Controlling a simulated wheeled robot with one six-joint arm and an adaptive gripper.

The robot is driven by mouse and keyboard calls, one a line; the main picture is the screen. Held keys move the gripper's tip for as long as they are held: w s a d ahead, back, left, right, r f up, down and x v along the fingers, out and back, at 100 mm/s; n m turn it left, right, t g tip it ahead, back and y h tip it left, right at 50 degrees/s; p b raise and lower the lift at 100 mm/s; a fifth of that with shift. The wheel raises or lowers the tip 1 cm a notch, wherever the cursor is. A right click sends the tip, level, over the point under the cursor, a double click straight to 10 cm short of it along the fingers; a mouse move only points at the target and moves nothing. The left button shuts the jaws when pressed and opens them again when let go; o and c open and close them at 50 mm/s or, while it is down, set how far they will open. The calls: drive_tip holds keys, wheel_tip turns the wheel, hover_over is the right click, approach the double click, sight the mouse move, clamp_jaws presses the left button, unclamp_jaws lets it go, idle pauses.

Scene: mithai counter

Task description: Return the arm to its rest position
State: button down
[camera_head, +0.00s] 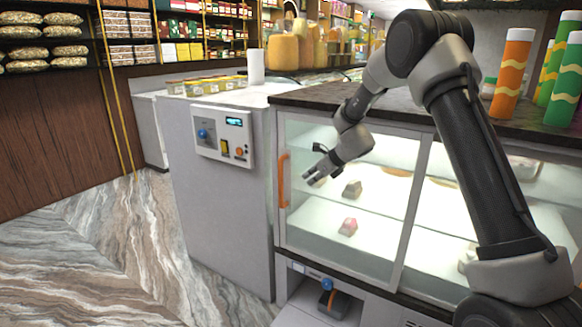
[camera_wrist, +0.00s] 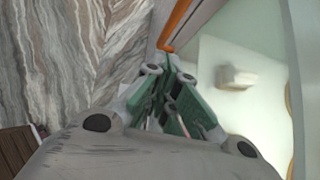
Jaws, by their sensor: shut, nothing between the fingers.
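My arm reaches in from the right in the head view, raised and bent over the front of the glass display case (camera_head: 432,203). My gripper (camera_head: 312,181) hangs in front of the case's left glass pane, near the orange door handle (camera_head: 283,181). In the wrist view, my gripper (camera_wrist: 172,92) shows green finger pads close together, shut with nothing held. The orange handle (camera_wrist: 177,22) lies beyond the fingertips there. I cannot tell whether the fingers touch the glass.
Sweets (camera_head: 348,227) sit on the lit shelves behind the glass. A white control box (camera_head: 222,136) is on the grey counter (camera_head: 222,215) to the left. Orange and green cylinders (camera_head: 511,73) stand on the dark countertop at right. The marble floor (camera_head: 130,240) at left is clear.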

drive_tip(key=s+d+f+n+g, duration=0.2)
drive_tip(key=s+d+n+g, duration=0.15)
drive_tip(key=s+n, duration=0.85)
drive_tip(key=s+d+r+n+h, duration=0.2)
drive_tip(key=s+d+r+n, duration=0.2)
drive_tip(key=s, duration=0.8)
drive_tip(key=s+d+r+n+t+h, duration=0.1)
drive_tip(key=s+d+r+n+h, duration=0.1)
drive_tip(key=s+d+r+n, duration=0.3)
drive_tip(key=s+d+r+n+h, duration=0.2)
drive_tip(key=s+d+r+n, duration=0.2)
drive_tip(key=s+d+r, duration=0.6)
drive_tip(key=s+r, duration=0.2)
drive_tip(key=s, duration=0.7)
drive_tip(key=shift+s+d+n, duration=0.15)
drive_tip(key=shift+s+n, duration=0.2)
drive_tip(key=shift+n, duration=0.05)
drive_tip(key=shift+t, duration=0.25)
